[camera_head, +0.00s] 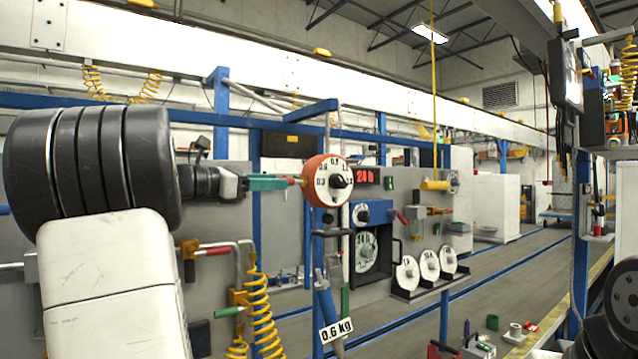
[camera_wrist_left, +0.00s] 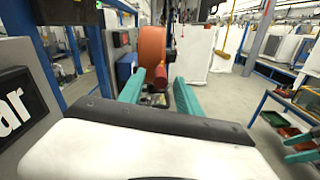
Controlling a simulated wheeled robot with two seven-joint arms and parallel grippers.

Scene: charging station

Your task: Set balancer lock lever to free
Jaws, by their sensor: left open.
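The balancer is a round orange drum with a white numbered dial (camera_head: 328,181); its orange side shows in the left wrist view (camera_wrist_left: 152,44). A short red-tipped lever (camera_head: 293,181) sticks out from its left side. In the left wrist view the red lever (camera_wrist_left: 161,75) appears in the gap between my fingers. My left gripper (camera_head: 284,183) has teal fingers and is open, level with the lever; I cannot tell whether it touches it. It also shows in the left wrist view (camera_wrist_left: 159,88). Teal fingers of my right gripper (camera_wrist_left: 300,146) show partly at the right edge there.
A 0.6 kg tag (camera_head: 336,330) hangs below the balancer. Behind it is a grey panel with a red display (camera_head: 367,176) and several dial discs (camera_head: 429,264). Yellow coiled hoses (camera_head: 262,310) hang at lower left.

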